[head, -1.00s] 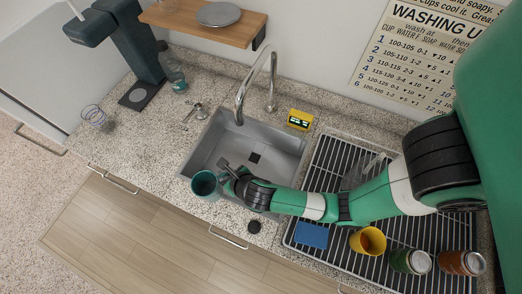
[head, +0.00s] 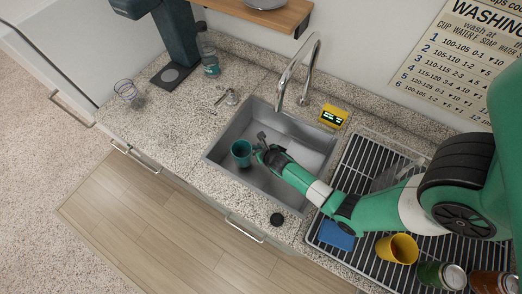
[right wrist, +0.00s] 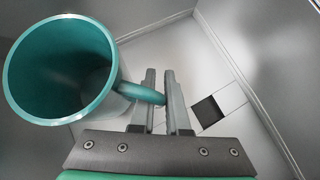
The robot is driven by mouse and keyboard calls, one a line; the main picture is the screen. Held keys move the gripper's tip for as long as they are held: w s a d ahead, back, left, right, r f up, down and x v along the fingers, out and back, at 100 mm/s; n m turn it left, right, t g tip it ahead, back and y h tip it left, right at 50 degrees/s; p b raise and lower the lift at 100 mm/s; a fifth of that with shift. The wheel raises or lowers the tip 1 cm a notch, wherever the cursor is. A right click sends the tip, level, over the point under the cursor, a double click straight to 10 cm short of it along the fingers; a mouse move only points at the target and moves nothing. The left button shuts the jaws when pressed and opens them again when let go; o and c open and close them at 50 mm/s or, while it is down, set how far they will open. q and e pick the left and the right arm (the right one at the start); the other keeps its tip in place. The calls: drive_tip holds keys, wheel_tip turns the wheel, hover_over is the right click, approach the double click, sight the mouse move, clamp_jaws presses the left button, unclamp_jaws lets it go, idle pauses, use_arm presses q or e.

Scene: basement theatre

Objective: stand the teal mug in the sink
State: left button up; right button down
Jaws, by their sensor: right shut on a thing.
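The teal mug (head: 241,154) is over the left part of the steel sink (head: 314,158) in the head view, with its opening up. My right gripper (head: 259,151) is to the right of it. In the right wrist view the mug (right wrist: 64,65) is at the left, and my right gripper (right wrist: 160,98) is shut on its handle. The inside that shows is empty. The sink floor and square dark drain (right wrist: 208,111) are below and to the right. I cannot tell whether the mug's base touches the floor. My left gripper is not in view.
A curved faucet (head: 313,62) stands behind the sink, with a yellow timer (head: 333,115) to its right. A drying rack at the right holds a blue sponge (head: 337,235), a yellow cup (head: 399,248) and cans. A black disc (head: 276,219) lies on the front counter.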

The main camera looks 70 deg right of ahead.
drive_tip(key=shift+f+b, duration=0.75)
drive_tip(key=shift+f, duration=1.6)
drive_tip(key=shift+f, duration=0.15)
drive_tip(key=c, duration=0.9)
unclamp_jaws()
drive_tip(key=shift+s+a+r, duration=0.1)
drive_tip(key=shift+a+r, duration=0.05)
drive_tip(key=shift+r, duration=0.25)
drive_tip(key=p+v, duration=0.3)
drive_tip(key=v, duration=0.8)
drive_tip(key=shift+s+a, duration=0.1)
drive_tip(key=shift+s, duration=0.1)
